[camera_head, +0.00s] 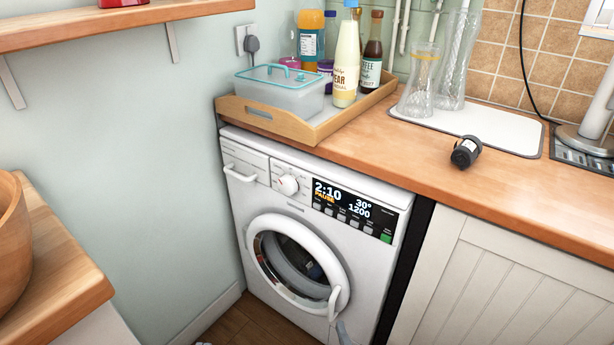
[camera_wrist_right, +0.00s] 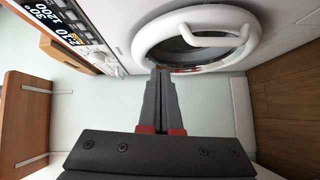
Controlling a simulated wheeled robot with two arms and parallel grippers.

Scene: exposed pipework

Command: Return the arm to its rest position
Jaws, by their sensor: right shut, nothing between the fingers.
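My right gripper (camera_wrist_right: 161,74) shows in the right wrist view with its two grey fingers together and nothing between them. The white washing machine (camera_head: 255,190) has a round door (camera_head: 262,225) with a handle (camera_head: 334,303). The door and its handle (camera_wrist_right: 216,34) also show in the wrist view, beyond the fingertips. I cannot tell whether the gripper touches the machine. My left gripper is not in view.
A wooden worktop (camera_head: 400,140) runs above the machine, with a tray (camera_head: 250,116) of bottles and a plastic box (camera_head: 280,88). A dark small jar (camera_head: 466,153) lies near the drying mat (camera_head: 500,125). A wooden surface with a bowl (camera_head: 12,225) is at left. A shelf (camera_head: 100,24) is above.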

